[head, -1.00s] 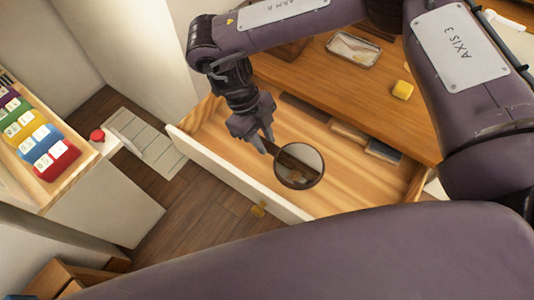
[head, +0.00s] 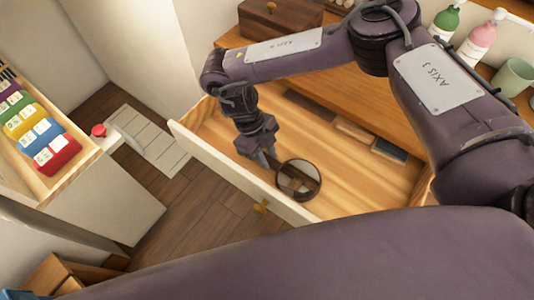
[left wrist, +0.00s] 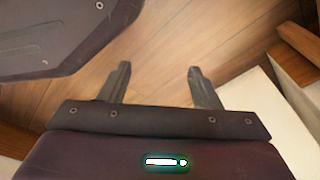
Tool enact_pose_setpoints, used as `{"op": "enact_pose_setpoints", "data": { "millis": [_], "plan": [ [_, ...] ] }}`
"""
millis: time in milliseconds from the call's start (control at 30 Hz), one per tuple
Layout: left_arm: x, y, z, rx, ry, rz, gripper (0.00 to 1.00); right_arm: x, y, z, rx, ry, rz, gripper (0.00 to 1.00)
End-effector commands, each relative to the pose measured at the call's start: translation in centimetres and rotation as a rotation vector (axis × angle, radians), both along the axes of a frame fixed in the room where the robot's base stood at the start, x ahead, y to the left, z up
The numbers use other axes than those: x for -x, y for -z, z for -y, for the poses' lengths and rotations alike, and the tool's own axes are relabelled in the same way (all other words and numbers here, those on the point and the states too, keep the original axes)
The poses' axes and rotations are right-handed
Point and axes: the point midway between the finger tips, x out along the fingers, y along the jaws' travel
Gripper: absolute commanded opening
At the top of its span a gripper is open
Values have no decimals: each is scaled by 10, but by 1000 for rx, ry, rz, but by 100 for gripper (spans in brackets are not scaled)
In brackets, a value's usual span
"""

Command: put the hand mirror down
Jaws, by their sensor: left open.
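The round hand mirror (head: 299,180) has a dark rim and lies over the open wooden drawer, close to the drawer's front panel. My right gripper (head: 266,161) reaches down into the drawer and is shut on the mirror's handle, which its fingers mostly hide. The mirror is at or just above the drawer floor (head: 345,180); I cannot tell whether it touches. In the left wrist view my left gripper (left wrist: 158,72) is open and empty, with the wood-plank floor behind it. The left gripper does not show in the head view.
Several dark and tan blocks (head: 345,131) line the drawer's back edge. A wooden box (head: 280,17), bottles (head: 478,38) and a green cup (head: 514,76) stand on the desk top. The drawer's right part is clear.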

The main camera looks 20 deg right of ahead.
Motion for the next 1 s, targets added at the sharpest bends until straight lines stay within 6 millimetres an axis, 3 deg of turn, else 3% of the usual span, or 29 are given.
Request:
{"op": "enact_pose_setpoints", "data": {
  "millis": [33, 167, 533, 1000],
  "plan": [
    [0, 0, 0, 0, 0, -1, 57, 0, 0, 0, 0, 0, 0, 28],
    [0, 0, 0, 0, 0, -1, 57, 0, 0, 0, 0, 0, 0, 45],
    [2, -2, 0, 0, -1, 0, 57, -2, -6, -1, 0, 0, 1, 45],
    [27, 7, -6, -5, 2, -16, 57, -29, -90, -22, 3, -1, 5, 45]
  ]
}}
